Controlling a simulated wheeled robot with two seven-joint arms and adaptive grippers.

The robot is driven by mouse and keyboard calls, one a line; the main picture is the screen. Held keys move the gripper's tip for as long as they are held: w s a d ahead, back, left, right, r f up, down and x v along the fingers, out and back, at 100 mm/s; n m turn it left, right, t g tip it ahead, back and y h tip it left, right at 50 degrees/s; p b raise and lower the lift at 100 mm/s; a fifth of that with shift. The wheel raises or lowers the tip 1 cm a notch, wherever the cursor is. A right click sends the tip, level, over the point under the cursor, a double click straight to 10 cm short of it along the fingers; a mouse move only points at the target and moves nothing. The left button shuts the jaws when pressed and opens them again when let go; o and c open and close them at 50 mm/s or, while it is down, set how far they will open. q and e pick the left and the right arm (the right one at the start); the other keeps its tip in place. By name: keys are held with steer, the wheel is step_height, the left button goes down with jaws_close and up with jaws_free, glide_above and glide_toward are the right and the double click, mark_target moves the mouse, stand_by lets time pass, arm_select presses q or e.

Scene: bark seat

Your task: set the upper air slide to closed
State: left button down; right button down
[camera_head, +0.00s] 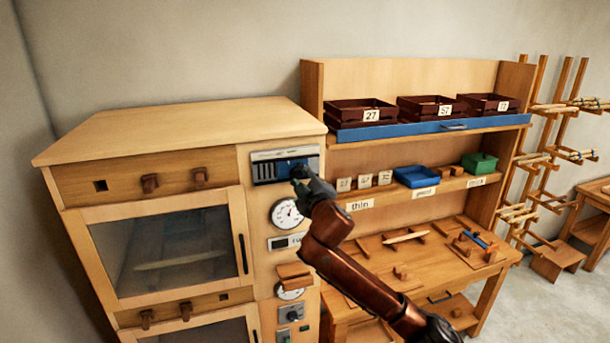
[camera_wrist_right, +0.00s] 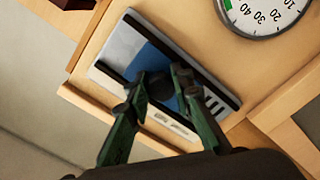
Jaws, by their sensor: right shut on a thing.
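The upper air slide is a blue plate (camera_wrist_right: 153,58) in a grey, dark-railed frame on the cabinet's upper right front panel. In the head view the frame (camera_head: 262,156) shows dark slots at its left, and the blue part is at the middle and right, partly behind my gripper. My right gripper (camera_head: 299,174) is at the slide, its fingers closed around a dark knob (camera_wrist_right: 159,89) on the blue plate in the right wrist view. The fingers hide part of the knob and plate. Any end marks are too small to read. My left gripper is not in view.
Just below the slide is a round dial (camera_head: 287,213), then a small display (camera_head: 286,242). The wooden cabinet (camera_head: 180,125) has glazed doors at left. A shelf bench with trays (camera_head: 362,111) stands close at right, partly behind my right arm.

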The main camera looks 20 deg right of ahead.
mark_target(272, 173)
steer(key=a, duration=0.6)
steer(key=shift+s+a, duration=0.1)
steer(key=shift+a, duration=0.55)
steer(key=shift+d+f, duration=0.1)
steer(key=shift+d, duration=0.15)
steer(key=c, duration=1.7)
jaws_free()
steer(key=shift+a, duration=0.3)
steer(key=shift+d, duration=0.2)
steer(key=s, duration=1.2)
steer(key=shift+d, duration=0.2)
